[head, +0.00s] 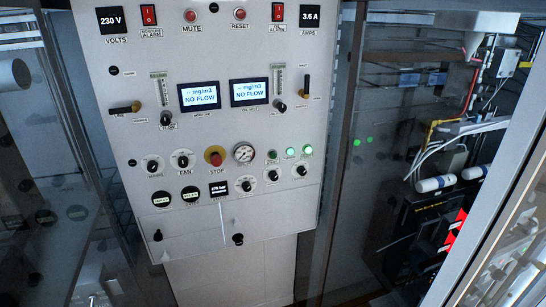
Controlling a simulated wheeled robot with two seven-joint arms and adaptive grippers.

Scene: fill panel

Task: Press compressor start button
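The white control panel (225,120) stands upright in the middle of the head view. A red stop button (214,156) on a yellow ring sits at its centre, marked STOP. Right of the round gauge (244,153) is a row of small round green buttons or lamps. The left one (272,155) is dim. The middle one (290,153) and the right one (308,149) glow. Their labels are too small to read, so I cannot tell which is the compressor start button. Neither of my grippers is in view.
Two displays (199,95) (250,91) read NO FLOW. Rotary knobs such as the fan knob (183,162) and lever handles (124,108) (306,86) stick out from the panel. Glass stands on both sides. White cylinders (436,184) and tubing show behind the right glass.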

